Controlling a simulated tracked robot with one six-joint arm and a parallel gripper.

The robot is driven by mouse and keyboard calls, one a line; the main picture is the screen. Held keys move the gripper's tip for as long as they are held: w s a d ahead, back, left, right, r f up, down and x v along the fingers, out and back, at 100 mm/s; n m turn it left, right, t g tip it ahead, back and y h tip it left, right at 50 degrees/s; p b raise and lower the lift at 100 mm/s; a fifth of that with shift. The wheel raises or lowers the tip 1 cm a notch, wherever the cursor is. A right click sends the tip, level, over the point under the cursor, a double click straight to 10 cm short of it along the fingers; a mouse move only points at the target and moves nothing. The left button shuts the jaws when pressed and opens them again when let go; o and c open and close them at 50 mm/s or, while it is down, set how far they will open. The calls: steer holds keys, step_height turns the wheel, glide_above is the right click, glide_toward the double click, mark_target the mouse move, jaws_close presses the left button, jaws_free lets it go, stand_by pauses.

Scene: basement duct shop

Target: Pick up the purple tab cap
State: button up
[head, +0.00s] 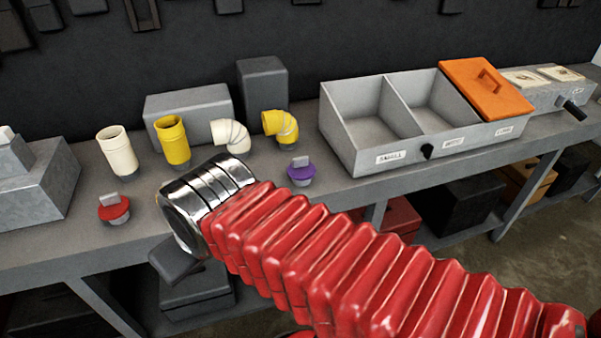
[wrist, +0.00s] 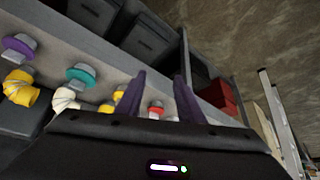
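The purple tab cap (head: 301,172) stands on the bench with its grey tab up, in front of the yellow elbow and right of my arm's chrome cuff. In the wrist view the purple cap (wrist: 17,46) is at the far left, well away from my fingers. My gripper (wrist: 158,86) shows there with two dark purple fingers spread apart and nothing held between them. In the head view the fingers are hidden; only a dark part shows below the cuff.
A red tab cap (head: 114,209) stands at left; a teal cap (wrist: 80,74) shows in the wrist view. Behind are a white pipe (head: 118,150), yellow pipe (head: 173,142), white elbow (head: 232,135) and yellow elbow (head: 281,127). A divided grey bin (head: 365,157) and orange lid (head: 486,88) stand right.

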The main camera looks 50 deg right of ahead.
steer(key=shift+o, duration=0.8)
steer(key=shift+w+d, duration=0.1)
steer(key=shift+d, duration=0.1)
steer(key=o, duration=0.5)
steer(key=w+d+m+h, duration=0.1)
steer(key=w+d, duration=0.1)
steer(key=d, duration=0.1)
steer(key=w+d+f+t+h, duration=0.1)
steer(key=w+d, duration=0.1)
steer(key=d, duration=0.2)
steer(key=w+d+m, duration=0.1)
steer(key=w+d, duration=0.1)
steer(key=d, duration=0.2)
steer(key=shift+w+f+m+h, duration=0.25)
steer(key=shift+m+h, duration=0.05)
steer(key=shift+h, duration=0.1)
steer(key=d+f+m+t+h, duration=0.1)
steer(key=d+f, duration=0.1)
steer(key=d, duration=0.7)
steer(key=d+f+m+t+h, duration=0.1)
steer(key=d+f+t+h, duration=0.1)
steer(key=d, duration=0.7)
steer(key=s+d+f+m+t+h, duration=0.1)
steer(key=d+f+m, duration=0.1)
steer(key=d, duration=0.7)
steer(key=shift+d+f+t+h, duration=0.3)
steer(key=shift+d+f+t, duration=0.1)
steer(key=shift+f, duration=0.25)
